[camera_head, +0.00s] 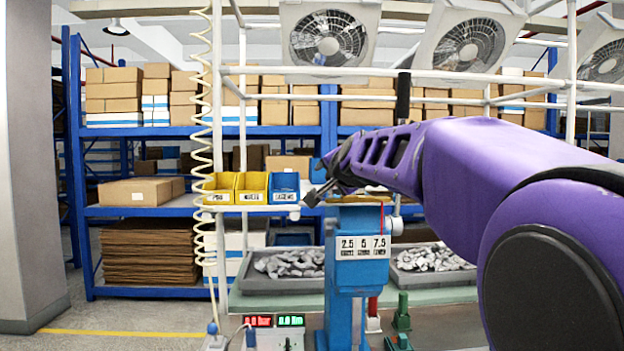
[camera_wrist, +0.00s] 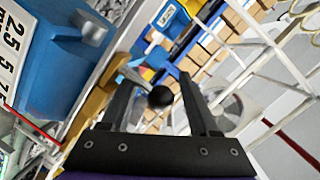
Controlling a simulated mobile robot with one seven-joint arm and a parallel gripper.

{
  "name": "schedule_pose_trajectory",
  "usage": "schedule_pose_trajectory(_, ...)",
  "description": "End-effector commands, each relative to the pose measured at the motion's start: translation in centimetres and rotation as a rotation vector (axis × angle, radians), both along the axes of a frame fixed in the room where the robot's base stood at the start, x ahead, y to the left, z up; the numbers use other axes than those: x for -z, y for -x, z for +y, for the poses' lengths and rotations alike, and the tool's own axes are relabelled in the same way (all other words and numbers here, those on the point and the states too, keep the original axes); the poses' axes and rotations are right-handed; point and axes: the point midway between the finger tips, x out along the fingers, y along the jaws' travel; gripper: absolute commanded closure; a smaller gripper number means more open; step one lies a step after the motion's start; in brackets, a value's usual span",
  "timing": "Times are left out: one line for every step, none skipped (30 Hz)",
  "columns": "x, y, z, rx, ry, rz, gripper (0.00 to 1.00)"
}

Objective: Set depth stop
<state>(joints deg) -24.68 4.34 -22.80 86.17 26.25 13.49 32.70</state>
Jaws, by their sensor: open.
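A blue machine head (camera_head: 345,275) on a post stands at the middle of the head view. Its white label plate (camera_head: 362,246) reads 2.5, 5 and 7.5; a grey cylinder (camera_head: 397,226) sticks out at its right side. My gripper (camera_head: 314,194) is at the upper left of the machine. In the wrist view my gripper (camera_wrist: 154,84) has its two dark fingers spread apart. A round black knob (camera_wrist: 160,96) appears between them; I cannot tell whether it touches either finger. The blue machine also shows at upper left in the wrist view (camera_wrist: 48,68). I cannot tell which stop is set.
Yellow bins (camera_head: 251,188) and a blue bin (camera_head: 284,188) sit on a rail behind. Grey trays of metal parts (camera_head: 246,285) flank the machine. Two small lit displays (camera_head: 291,321) are at the front. White frame tubes and a coiled hose (camera_head: 203,130) stand close by. My purple arm hides the right side.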

Motion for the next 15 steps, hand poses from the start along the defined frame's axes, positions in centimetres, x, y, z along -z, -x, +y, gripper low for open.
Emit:
schedule_pose_trajectory(0.06, -0.03, 0.04, 0.000, 0.000, 0.000, 0.38)
schedule_pose_trajectory(0.08, -0.04, 0.06, 0.000, 0.000, 0.000, 0.38)
schedule_pose_trajectory(0.09, -0.05, 0.07, 0.000, 0.000, 0.000, 0.38)
schedule_pose_trajectory(0.09, -0.05, 0.08, 0.000, 0.000, 0.000, 0.38)
schedule_pose_trajectory(0.11, -0.06, 0.08, 0.000, 0.000, 0.000, 0.38)
schedule_pose_trajectory(0.11, -0.06, 0.08, 0.000, 0.000, 0.000, 0.38)
schedule_pose_trajectory(0.10, -0.06, 0.09, 0.000, 0.000, 0.000, 0.38)
schedule_pose_trajectory(0.11, -0.06, 0.08, 0.000, 0.000, 0.000, 0.38)
schedule_pose_trajectory(0.11, -0.06, 0.08, 0.000, 0.000, 0.000, 0.38)
schedule_pose_trajectory(0.10, -0.06, 0.09, 0.000, 0.000, 0.000, 0.38)
schedule_pose_trajectory(0.10, -0.06, 0.09, 0.000, 0.000, 0.000, 0.40)
schedule_pose_trajectory(0.10, -0.06, 0.09, 0.000, 0.000, 0.000, 0.47)
schedule_pose_trajectory(0.10, -0.06, 0.09, 0.000, 0.000, 0.000, 0.53)
schedule_pose_trajectory(0.11, -0.06, 0.09, 0.000, 0.000, 0.000, 0.58)
schedule_pose_trajectory(0.10, -0.06, 0.10, 0.000, 0.000, 0.000, 0.65)
